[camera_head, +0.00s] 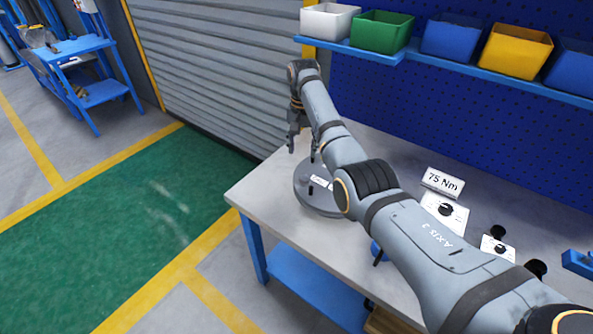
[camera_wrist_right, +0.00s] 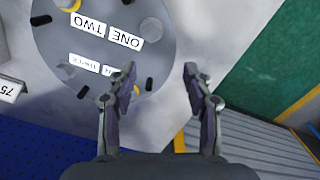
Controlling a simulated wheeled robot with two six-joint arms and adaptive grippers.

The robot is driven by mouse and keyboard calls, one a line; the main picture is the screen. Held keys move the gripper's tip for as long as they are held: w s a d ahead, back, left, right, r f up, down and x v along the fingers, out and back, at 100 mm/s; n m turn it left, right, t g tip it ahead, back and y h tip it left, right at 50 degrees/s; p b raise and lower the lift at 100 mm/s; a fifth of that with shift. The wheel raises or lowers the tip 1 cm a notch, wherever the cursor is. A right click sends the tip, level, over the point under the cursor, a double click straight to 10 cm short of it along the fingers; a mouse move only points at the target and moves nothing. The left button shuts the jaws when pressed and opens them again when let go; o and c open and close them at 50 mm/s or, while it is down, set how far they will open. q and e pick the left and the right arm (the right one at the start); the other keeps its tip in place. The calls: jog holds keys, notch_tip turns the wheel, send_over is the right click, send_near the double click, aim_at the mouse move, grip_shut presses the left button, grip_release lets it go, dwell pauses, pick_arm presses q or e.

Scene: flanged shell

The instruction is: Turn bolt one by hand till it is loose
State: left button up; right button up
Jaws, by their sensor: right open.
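The flanged shell (camera_head: 312,199) is a round grey disc on the workbench, partly hidden behind my right arm in the head view. In the right wrist view the disc (camera_wrist_right: 100,45) shows upside-down labels; ONE (camera_wrist_right: 126,37) and TWO (camera_wrist_right: 88,25) are readable. A grey bolt head (camera_wrist_right: 151,28) sits at the rim beside the ONE label. My right gripper (camera_head: 303,147) is open above the shell's far side. In the wrist view its fingertips (camera_wrist_right: 160,72) point at the disc's edge and bare bench, apart from that bolt, with nothing between them. My left gripper is out of view.
A "75 Nm" sign (camera_head: 443,182) and a white dial card (camera_head: 445,212) stand on the bench (camera_head: 275,200) right of the shell. Coloured bins line the shelf (camera_head: 480,70) behind. Short black pegs (camera_wrist_right: 41,20) stand around the disc. The bench's left end is clear.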

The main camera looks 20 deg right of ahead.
aim_at(305, 177)
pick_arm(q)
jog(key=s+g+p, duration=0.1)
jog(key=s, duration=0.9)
pick_arm(e)
jog(key=s, duration=0.2)
jog(key=s+f, duration=0.1)
jog(key=s, duration=0.1)
jog(key=shift+d+f, duration=0.1)
jog(key=shift+w+f, duration=0.15)
jog(key=shift+f, duration=0.45)
jog(key=shift+w+f, duration=0.15)
jog(key=shift+f, duration=0.4)
jog(key=shift+w+f, duration=0.2)
jog(key=shift+f, duration=0.4)
jog(key=shift+w+f, duration=0.15)
jog(key=shift+f, duration=0.4)
notch_tip(305, 177, down, 2)
jog(key=shift+f, duration=0.45)
jog(key=shift+c, duration=0.7)
jog(key=c, duration=0.5)
grip_shut()
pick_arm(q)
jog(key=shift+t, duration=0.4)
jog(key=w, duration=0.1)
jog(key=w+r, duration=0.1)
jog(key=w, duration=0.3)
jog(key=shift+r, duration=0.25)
